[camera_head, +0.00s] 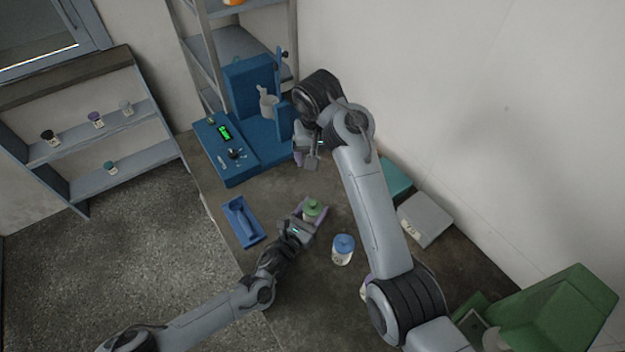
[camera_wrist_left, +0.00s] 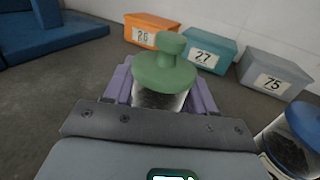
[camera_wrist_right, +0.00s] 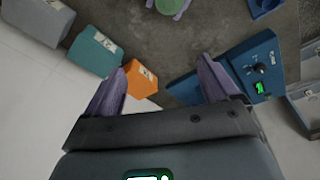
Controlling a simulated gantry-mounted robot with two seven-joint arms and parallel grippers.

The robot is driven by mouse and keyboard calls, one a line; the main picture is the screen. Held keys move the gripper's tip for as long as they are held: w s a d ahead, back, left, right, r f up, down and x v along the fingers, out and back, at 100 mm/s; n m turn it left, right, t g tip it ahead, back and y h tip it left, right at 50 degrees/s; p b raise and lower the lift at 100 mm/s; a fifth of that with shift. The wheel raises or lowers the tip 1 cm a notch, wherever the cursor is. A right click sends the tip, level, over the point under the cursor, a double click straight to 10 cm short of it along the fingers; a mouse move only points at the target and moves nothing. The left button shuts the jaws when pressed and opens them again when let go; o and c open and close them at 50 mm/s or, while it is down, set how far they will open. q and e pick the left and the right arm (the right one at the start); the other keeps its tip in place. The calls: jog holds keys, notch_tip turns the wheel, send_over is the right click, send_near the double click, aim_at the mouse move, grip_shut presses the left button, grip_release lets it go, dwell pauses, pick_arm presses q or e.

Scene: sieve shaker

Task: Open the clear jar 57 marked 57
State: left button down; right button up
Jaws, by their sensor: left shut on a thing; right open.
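A clear jar with a green knobbed lid (camera_head: 312,208) stands on the bench, its lid on. My left gripper (camera_head: 309,216) is shut around the jar's body, and in the left wrist view its purple fingers flank the jar (camera_wrist_left: 162,98) below the lid. The jar's label is hidden, so I cannot read a number on it. My right gripper (camera_head: 308,160) is open and empty, away from the jar and near the blue machine. In the right wrist view the green lid (camera_wrist_right: 170,5) shows at the top edge, beyond the open fingers (camera_wrist_right: 160,90).
A blue-lidded jar (camera_head: 343,249) stands close to the right of the held jar. A blue tray (camera_head: 254,238) lies to the left. The blue machine (camera_head: 238,160) is behind. Orange (camera_wrist_left: 150,30), teal (camera_wrist_left: 206,50) and grey (camera_wrist_left: 272,76) boxes line the wall. A green bin (camera_head: 560,318) is at right.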

send_near(313, 202)
jog(key=shift+m+g, duration=0.3)
jog(key=f, duration=0.3)
jog(key=w+f, duration=0.1)
jog(key=f, duration=0.6)
jog(key=shift+w+d, duration=0.1)
jog(key=shift+w, duration=0.1)
jog(key=c, duration=1.3)
jog(key=shift+r, duration=0.15)
pick_arm(q)
jog(key=shift+f, duration=0.1)
pick_arm(e)
jog(key=shift+r, duration=0.2)
jog(key=shift+r, duration=0.85)
jog(key=shift+r, duration=0.15)
